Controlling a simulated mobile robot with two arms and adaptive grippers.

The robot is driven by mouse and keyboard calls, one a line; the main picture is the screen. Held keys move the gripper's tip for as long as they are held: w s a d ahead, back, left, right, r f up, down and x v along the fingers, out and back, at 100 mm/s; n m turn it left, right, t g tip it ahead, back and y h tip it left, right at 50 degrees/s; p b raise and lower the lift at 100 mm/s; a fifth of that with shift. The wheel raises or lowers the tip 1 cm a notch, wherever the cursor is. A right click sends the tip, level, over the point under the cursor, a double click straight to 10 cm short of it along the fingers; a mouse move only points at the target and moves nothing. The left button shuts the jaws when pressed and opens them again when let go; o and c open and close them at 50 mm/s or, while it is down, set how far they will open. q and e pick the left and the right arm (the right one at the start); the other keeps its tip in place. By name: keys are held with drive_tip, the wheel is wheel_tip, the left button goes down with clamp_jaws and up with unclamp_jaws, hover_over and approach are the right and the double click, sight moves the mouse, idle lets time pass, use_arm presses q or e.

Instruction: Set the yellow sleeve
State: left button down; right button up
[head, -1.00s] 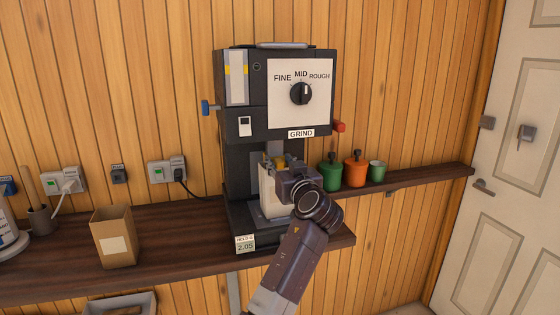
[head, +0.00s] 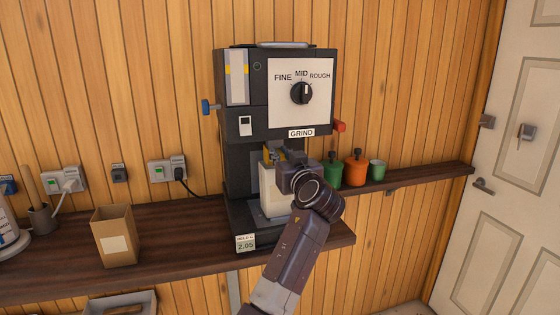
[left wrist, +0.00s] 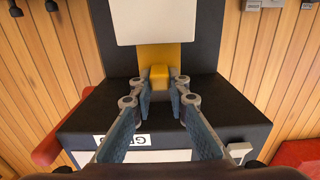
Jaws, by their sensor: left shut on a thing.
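The yellow sleeve (left wrist: 159,74) shows as a small block between my left fingertips in the left wrist view, in front of a wider yellow band. The black grinder (head: 234,130) has a dial pointing near MID. A pale bag or container (head: 268,195) stands below the sleeve, partly hidden by my gripper. My right gripper is not in view.
A brown paper bag (head: 115,240) stands on the dark shelf (head: 180,225) left of the grinder. A red knob (head: 339,127) sticks out of the grinder's right side.

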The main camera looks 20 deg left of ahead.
use_arm(q)
drive_tip(key=shift+r, duration=1.45)
drive_tip(key=c, duration=1.8)
unclamp_jaws()
drive_tip(key=shift+c, duration=0.2)
drive_tip(key=shift+f, duration=0.1)
drive_tip(key=shift+s+d, duration=0.1)
drive_tip(key=shift+d, duration=0.05)
drive_tip(key=v, duration=0.7)
drive_tip(key=shift+s, duration=0.1)
